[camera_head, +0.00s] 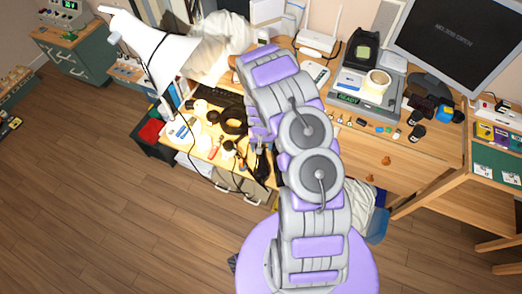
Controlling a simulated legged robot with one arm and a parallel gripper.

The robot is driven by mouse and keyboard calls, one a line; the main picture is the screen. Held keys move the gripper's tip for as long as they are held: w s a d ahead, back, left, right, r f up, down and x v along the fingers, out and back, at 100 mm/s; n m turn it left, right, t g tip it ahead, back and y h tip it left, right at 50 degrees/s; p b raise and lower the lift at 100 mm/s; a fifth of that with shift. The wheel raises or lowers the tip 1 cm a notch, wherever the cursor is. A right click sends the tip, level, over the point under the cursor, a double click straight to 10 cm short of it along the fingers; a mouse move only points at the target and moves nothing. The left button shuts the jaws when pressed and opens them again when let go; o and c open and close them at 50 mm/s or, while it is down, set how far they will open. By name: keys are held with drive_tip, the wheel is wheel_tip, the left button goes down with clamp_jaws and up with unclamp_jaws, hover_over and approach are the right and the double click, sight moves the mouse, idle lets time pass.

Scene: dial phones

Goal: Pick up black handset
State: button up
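I cannot pick out the black handset with certainty. A dark curved object (233,121) lies among the clutter on the lower wooden desk, left of my arm, and may be the handset or headphones. My arm rises from the bottom middle and folds down over that desk. My gripper (262,162) hangs at its end, partly hidden behind my arm's round joints. It shows small and dark, close to the desk's right end. I cannot see its finger gap, or whether it touches anything.
A white lamp (165,58) leans over the lower desk (203,150). On the right desk stand a grey scale-like device (350,103) with a cup (377,81), a monitor (462,45) and small black items (445,112).

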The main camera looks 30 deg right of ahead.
drive_tip(key=shift+a+f, duration=0.15)
drive_tip(key=shift+f, duration=0.55)
drive_tip(key=shift+a+f, duration=0.1)
drive_tip(key=shift+a, duration=0.6)
drive_tip(key=shift+r, duration=0.2)
drive_tip(key=shift+c, duration=0.7)
drive_tip(key=shift+d+f, duration=0.1)
drive_tip(key=shift+d, duration=0.5)
drive_tip(key=c, duration=0.6)
drive_tip(key=shift+a, duration=0.3)
clamp_jaws()
drive_tip(key=shift+a, duration=0.15)
